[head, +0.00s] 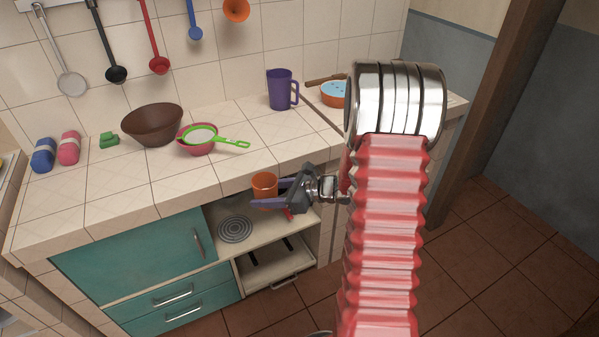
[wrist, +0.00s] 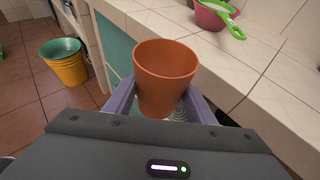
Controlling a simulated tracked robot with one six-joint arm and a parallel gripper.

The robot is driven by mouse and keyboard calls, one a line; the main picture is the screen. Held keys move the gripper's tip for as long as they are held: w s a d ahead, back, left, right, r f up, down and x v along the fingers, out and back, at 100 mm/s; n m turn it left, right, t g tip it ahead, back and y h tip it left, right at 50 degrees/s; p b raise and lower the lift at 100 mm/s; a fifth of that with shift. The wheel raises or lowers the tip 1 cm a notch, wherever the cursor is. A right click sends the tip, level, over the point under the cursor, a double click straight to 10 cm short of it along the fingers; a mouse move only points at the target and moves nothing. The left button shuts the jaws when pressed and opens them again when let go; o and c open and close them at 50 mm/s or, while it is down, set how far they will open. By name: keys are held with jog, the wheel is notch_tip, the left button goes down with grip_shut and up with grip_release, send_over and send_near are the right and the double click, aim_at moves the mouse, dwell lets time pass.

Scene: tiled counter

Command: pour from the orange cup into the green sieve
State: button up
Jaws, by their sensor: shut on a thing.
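The orange cup (head: 264,186) is upright between the fingers of my gripper (head: 276,196), in front of the counter's edge. In the wrist view the cup (wrist: 166,78) fills the middle, with a purple finger of my gripper (wrist: 160,105) on each side, shut on it. No contents show inside the cup. The green sieve (head: 201,134) rests on a pink bowl (head: 194,149) on the counter, behind and left of the cup, its handle pointing right. The sieve (wrist: 232,27) also shows at the top right of the wrist view. My gripper is apart from it.
A brown bowl (head: 152,127) stands left of the sieve, and a purple jug (head: 281,89) behind it to the right. An orange pan (head: 334,95) is farther right. The counter's front edge lies between cup and sieve. An open drawer (head: 274,270) is below.

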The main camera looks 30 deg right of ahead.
jog(key=a+f+n+g+y, duration=0.2)
jog(key=a+f, duration=0.3)
jog(key=a, duration=0.8)
jog(key=shift+s+a+f+n+g+y, duration=0.2)
jog(key=shift+s+a+n+g+y, duration=0.2)
jog(key=shift+n, duration=0.2)
